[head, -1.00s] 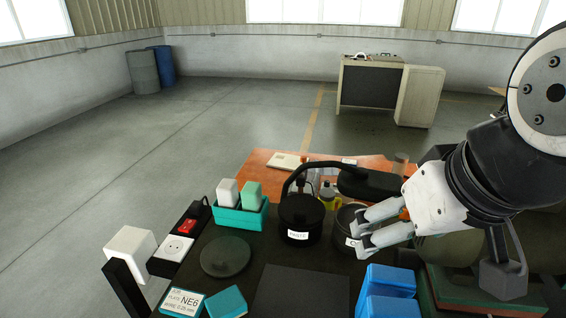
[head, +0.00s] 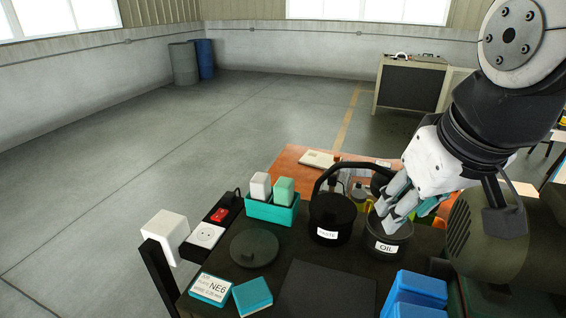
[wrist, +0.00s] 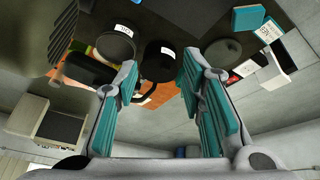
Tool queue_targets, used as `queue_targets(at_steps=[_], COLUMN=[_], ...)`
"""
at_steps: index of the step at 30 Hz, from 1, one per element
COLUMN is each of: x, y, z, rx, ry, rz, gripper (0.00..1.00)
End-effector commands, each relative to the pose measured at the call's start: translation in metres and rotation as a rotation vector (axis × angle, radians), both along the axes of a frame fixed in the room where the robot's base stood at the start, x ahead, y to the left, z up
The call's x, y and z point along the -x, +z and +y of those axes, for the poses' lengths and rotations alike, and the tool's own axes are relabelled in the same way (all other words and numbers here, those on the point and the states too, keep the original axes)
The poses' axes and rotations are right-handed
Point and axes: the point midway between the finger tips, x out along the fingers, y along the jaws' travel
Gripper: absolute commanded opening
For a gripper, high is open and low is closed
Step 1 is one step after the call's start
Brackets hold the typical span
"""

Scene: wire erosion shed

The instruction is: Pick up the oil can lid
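A dark round lid (head: 254,248) lies flat on the dark bench top, left of the cans. It also shows in the wrist view (wrist: 222,52), at the upper right. The black can labelled OIL (head: 388,246) stands to its right; the can also shows in the wrist view (wrist: 114,42). My gripper (head: 384,214) appears over or just behind the OIL can, well right of the lid. In the wrist view my gripper (wrist: 160,68) has its two teal-padded fingers spread wide, with nothing held between them. The fingers partly hide the OIL can's top in the head view.
A black can (head: 330,222) with another label and a curved dark handle or hose stands between lid and OIL can. A teal box (head: 272,212) holds two blocks. Teal boxes (head: 252,295) lie before the lid; blue blocks (head: 415,290) sit front right. A white socket (head: 207,235) is at left.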

Motion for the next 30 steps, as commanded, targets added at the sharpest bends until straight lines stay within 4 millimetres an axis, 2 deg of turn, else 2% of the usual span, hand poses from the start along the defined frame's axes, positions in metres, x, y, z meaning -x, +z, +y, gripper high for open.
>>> queue_targets(at_steps=[1, 8, 15, 21, 24, 27, 30], x=[-0.015, -0.074, -0.126, -0.154, -0.161, -0.164, -0.166], y=[0.0, -0.01, -0.045, -0.093, -0.116, -0.135, -0.146], z=[0.01, 0.061, 0.13, 0.194, 0.221, 0.24, 0.251], rx=[0.02, 0.099, 0.163, 0.198, 0.21, 0.217, 0.221], ry=[0.057, 0.311, 0.581, 0.801, 0.892, 0.958, 0.995], rz=[0.03, 0.126, 0.222, 0.296, 0.326, 0.347, 0.359], gripper=[0.37, 0.37, 0.37, 0.37, 0.37, 0.37, 0.37])
